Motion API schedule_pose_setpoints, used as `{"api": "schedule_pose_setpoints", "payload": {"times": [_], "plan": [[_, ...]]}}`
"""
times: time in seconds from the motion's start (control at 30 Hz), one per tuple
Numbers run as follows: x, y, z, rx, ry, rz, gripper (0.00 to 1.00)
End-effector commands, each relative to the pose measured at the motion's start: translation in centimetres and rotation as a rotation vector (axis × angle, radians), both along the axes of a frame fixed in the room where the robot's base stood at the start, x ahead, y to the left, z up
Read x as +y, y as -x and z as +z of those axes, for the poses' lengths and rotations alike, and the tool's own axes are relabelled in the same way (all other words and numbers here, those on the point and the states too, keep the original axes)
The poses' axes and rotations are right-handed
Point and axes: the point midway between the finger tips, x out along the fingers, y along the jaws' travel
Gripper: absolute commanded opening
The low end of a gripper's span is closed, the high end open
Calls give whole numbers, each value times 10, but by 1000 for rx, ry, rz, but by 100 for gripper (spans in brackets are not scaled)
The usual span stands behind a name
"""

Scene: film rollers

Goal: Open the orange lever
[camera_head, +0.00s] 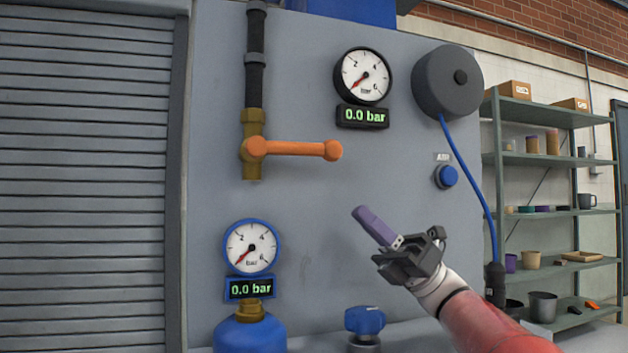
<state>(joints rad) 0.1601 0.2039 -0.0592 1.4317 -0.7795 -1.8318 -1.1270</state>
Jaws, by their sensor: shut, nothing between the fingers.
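The orange lever (295,148) sits on a brass valve (252,123) at the upper left of the grey panel. It lies level, with its round hub on the valve at the left and its knob end pointing right. My gripper (362,213) is below and to the right of the knob, apart from the lever. Its long purple tip points up and left, and it is shut with nothing held. No part of the lever is hidden.
A dark pipe (255,60) rises from the valve. Two round gauges, one upper right (363,76) and one lower left (251,247), both read 0.0 bar. A blue button (446,176) and a hose reel (447,82) are at the right. The panel between gripper and lever is clear.

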Motion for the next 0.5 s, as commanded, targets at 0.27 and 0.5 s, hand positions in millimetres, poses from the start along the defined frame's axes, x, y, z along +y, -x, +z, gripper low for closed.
{"api": "schedule_pose_setpoints", "payload": {"times": [0.27, 0.5], "plan": [[0, 1, 0, -5, 1, 2, 0], [12, 2, 13, -6, 2, 4, 0]]}}
